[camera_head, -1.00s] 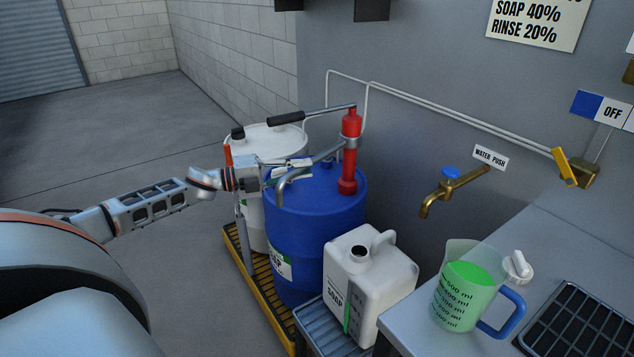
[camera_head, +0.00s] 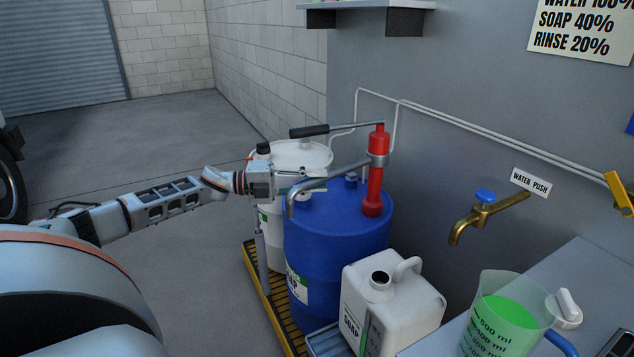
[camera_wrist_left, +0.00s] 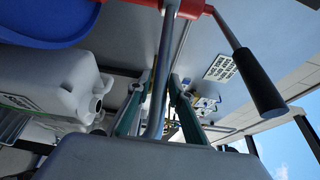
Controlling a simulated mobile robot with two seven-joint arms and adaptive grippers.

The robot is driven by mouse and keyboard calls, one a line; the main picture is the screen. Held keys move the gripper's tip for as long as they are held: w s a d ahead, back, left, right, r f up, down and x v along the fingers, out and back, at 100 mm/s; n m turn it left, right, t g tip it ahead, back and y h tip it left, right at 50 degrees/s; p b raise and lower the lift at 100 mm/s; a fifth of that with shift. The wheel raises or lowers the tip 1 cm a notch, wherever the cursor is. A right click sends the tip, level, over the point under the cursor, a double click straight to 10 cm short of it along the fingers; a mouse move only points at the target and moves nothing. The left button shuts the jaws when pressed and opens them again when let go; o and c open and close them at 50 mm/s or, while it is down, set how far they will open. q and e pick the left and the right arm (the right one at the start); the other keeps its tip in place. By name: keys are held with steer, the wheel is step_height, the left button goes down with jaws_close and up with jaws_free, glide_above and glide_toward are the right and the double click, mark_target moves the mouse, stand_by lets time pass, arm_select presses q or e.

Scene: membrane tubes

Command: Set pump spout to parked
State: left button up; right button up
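The pump is a red upright cylinder (camera_head: 376,175) on the blue drum (camera_head: 335,245). Its grey spout (camera_head: 345,172) runs left from the pump over the drum top and bends down at its end near the drum's left edge. My left gripper (camera_head: 304,184) is at the outer end of the spout. In the left wrist view the spout (camera_wrist_left: 164,75) passes between the two fingers of my left gripper (camera_wrist_left: 161,78), with a visible gap on each side. The fingers look apart. My right gripper is not in view. I see no parked mark.
The pump's lever handle (camera_head: 312,130) sticks out left above the gripper. A white drum (camera_head: 300,153) stands behind the blue one. A white soap can (camera_head: 405,310) stands in front. A brass tap (camera_head: 470,218) and a jug with green liquid (camera_head: 500,325) are at right. Open floor lies left.

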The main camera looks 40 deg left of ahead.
arm_select(q)
steer(key=shift+o, duration=0.3)
steer(key=shift+s, duration=0.1)
steer(key=v, duration=1.2)
stand_by(0.7)
